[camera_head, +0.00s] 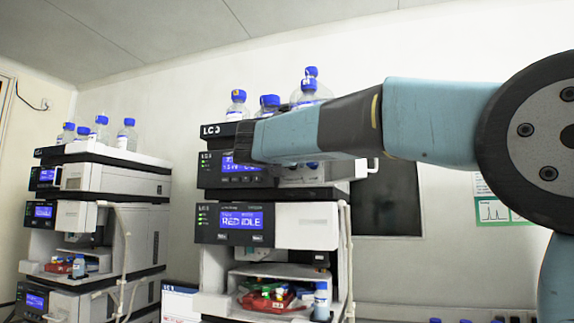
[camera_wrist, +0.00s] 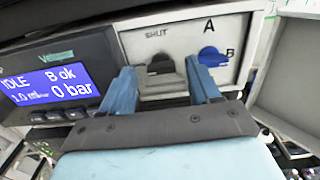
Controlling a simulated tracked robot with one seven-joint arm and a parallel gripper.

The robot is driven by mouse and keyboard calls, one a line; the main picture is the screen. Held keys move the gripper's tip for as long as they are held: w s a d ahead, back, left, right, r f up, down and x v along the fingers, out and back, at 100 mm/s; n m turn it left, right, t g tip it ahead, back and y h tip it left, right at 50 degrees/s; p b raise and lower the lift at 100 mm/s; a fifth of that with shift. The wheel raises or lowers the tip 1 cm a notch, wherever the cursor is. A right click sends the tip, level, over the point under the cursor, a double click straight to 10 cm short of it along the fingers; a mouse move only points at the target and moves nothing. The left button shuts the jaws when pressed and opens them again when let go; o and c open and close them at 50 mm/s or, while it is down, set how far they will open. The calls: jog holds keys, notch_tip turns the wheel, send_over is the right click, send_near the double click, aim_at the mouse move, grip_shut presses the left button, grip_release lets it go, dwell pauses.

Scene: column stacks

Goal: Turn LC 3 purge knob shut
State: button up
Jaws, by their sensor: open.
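The LC 3 stack (camera_head: 222,220) stands at the middle of the head view, labelled on its top tray. In the wrist view, the black purge knob (camera_wrist: 160,64) sits on a pale panel under the word SHUT. A blue knob (camera_wrist: 211,56) marked A and B is to its right. My gripper (camera_wrist: 160,70) is open, with one blue finger on each side of the black knob in the picture. I cannot tell whether the fingers touch it, or which way it is turned. In the head view, my gripper (camera_head: 248,141) covers this panel and hides the knob.
The pump display (camera_wrist: 50,87) reads IDLE, B ok and 0 bar. Blue-capped bottles (camera_head: 309,88) stand on top of the stack, close above my arm. Another stack (camera_head: 95,215) with bottles stands to the left. A red tray (camera_head: 262,302) sits in the lower bay.

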jog(key=shift+w+d, duration=0.2)
jog(key=shift+w, duration=0.35)
jog(key=shift+c, duration=0.4)
jog(key=c, duration=0.9)
jog(key=shift+a, duration=0.1)
jog(key=shift+c, duration=0.3)
